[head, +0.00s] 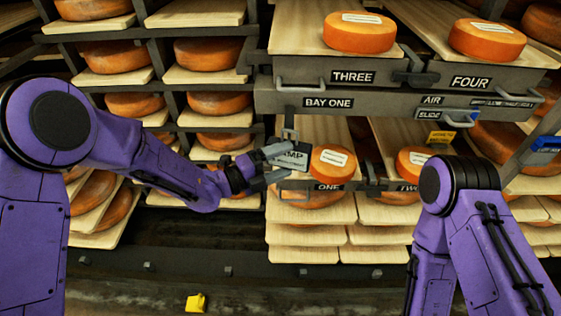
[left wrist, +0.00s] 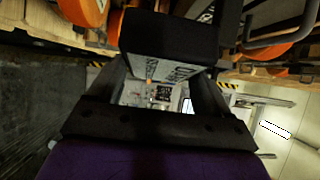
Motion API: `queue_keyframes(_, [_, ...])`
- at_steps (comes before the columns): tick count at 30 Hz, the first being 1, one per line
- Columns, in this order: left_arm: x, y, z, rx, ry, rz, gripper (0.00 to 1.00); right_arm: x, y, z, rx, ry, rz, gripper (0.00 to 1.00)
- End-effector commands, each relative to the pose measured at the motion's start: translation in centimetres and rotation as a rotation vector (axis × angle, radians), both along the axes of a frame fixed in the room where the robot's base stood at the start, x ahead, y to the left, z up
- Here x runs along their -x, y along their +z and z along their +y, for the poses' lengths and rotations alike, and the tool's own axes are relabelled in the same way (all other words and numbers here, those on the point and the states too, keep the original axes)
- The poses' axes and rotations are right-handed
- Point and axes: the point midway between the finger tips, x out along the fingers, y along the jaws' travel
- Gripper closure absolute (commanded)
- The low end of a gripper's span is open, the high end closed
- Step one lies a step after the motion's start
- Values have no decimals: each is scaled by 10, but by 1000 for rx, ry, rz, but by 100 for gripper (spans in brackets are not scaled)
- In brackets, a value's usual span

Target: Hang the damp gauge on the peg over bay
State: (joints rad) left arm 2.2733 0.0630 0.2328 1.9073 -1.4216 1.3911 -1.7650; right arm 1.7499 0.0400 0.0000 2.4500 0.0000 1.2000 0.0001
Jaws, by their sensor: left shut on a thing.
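The damp gauge (head: 291,156), a dark plate with pale letters ending in "MP", is held in front of the shelf rack, left of the cheese over the ONE label. My left gripper (head: 268,164) is shut on it; the gauge's left part is covered by the fingers. In the left wrist view a dark block with a lettered pale face, seemingly the gauge (left wrist: 168,40), sits between the fingers. A grey squared loop (head: 289,134) shows just above the gauge, below the BAY ONE beam (head: 375,103). I cannot clearly make out the peg. My right gripper is out of view.
Cheese wheels on boards fill the rack; one (head: 333,163) is close right of the gauge. Drawer THREE (head: 340,76) and its handle jut out above. A yellow object (head: 196,302) lies low in front.

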Motion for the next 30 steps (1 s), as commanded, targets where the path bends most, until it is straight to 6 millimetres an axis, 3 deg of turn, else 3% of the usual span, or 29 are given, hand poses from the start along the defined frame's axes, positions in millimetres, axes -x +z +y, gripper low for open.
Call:
queue_keyframes(7, [0,0,0,1,0,0,62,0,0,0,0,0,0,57])
queue_keyframes(8, [0,0,0,1,0,0,18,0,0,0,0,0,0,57])
queue_keyframes(9, [0,0,0,1,0,0,5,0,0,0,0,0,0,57])
queue_keyframes(10, [0,0,0,1,0,0,0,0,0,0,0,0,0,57])
queue_keyframes(19, [4,-2,8,0,1,0,0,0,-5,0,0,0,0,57])
queue_keyframes(30, [44,-2,78,2,3,-1,0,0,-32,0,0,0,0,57])
